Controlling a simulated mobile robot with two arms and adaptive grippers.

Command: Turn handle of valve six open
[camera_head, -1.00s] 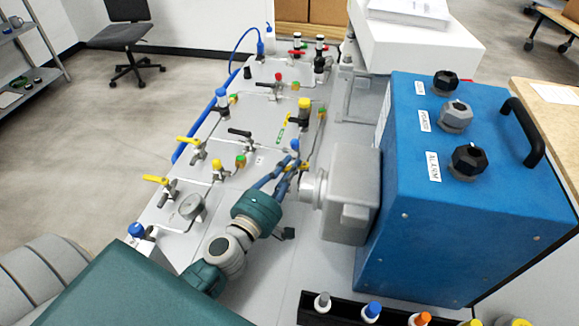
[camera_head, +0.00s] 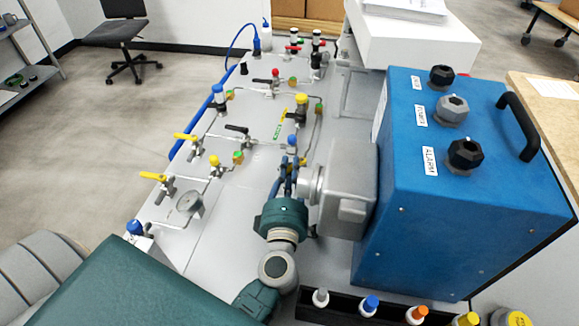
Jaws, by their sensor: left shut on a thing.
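My left gripper (camera_head: 288,172) points away from me over the panel, its blue fingers close together at a valve with a blue cap (camera_head: 292,140). It is shut on a valve handle there. A bit of yellow (camera_head: 303,161) shows beside the fingertips; most of the handle is hidden by the fingers, so I cannot tell its angle. No number is readable on this valve. My right gripper is not in view.
Other valves with yellow handles (camera_head: 153,176) and a gauge (camera_head: 189,203) are on the left. A black rack (camera_head: 335,306) with capped bottles is in front.

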